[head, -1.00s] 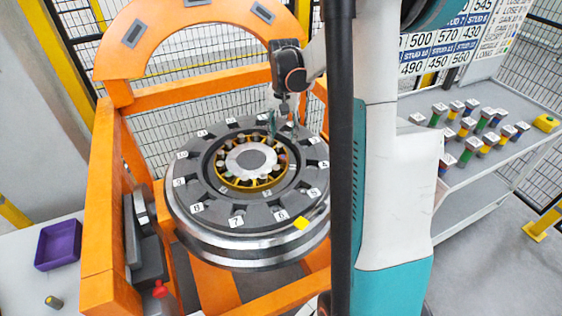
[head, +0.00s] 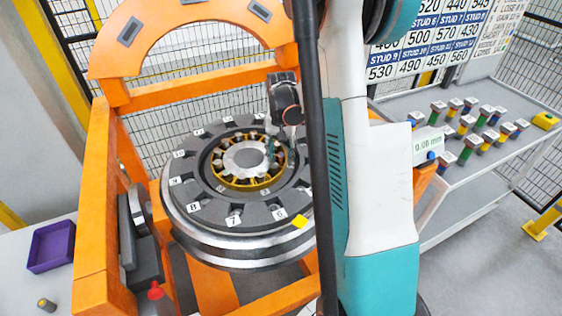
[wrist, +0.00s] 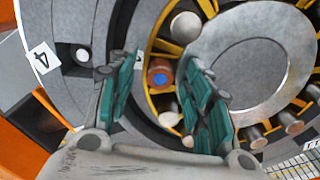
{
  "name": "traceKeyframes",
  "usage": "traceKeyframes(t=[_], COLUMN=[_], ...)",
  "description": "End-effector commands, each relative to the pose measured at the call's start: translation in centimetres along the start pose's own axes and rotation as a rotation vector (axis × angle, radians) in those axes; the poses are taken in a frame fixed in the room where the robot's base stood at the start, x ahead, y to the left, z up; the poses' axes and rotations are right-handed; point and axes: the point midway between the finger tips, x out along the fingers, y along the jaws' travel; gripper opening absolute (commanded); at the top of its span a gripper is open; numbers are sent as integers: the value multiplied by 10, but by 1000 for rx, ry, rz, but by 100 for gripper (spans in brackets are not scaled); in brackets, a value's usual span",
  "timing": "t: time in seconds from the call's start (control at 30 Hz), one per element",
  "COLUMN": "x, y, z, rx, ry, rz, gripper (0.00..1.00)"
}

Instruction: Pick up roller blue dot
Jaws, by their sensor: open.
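The roller with the blue dot (wrist: 160,76) shows end-on in the wrist view, with a brownish rim. It sits in the yellow cage (wrist: 152,100) of the bearing around the grey hub (wrist: 250,65). My gripper (wrist: 158,68) is open, its teal-padded fingers on either side of the roller in that view. I cannot tell whether they touch it. In the head view my gripper (head: 274,148) points down at the right side of the bearing's hub (head: 246,159). The blue dot cannot be made out there.
The numbered wheel (head: 236,222) surrounds the bearing, inside an orange gantry (head: 92,215). A purple bin (head: 51,247) and a small cylinder (head: 46,304) are at the left. A shelf (head: 470,190) with several colour-banded studs and a gauge reading 0.00 mm (head: 428,146) are at the right.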

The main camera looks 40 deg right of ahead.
Motion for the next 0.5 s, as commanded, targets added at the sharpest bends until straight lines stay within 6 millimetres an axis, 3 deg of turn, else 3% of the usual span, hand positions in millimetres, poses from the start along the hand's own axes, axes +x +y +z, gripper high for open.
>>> traceKeyframes(t=[0.07, 0.1, 0.3, 0.5], x=[-1, -1, -1, -1], y=[0, 0, 0, 0], z=[0, 0, 0, 0], rx=[0, 0, 0, 0], ry=[0, 0, 0, 0], rz=[0, 0, 0, 0], gripper=[46, 42, 0, 0])
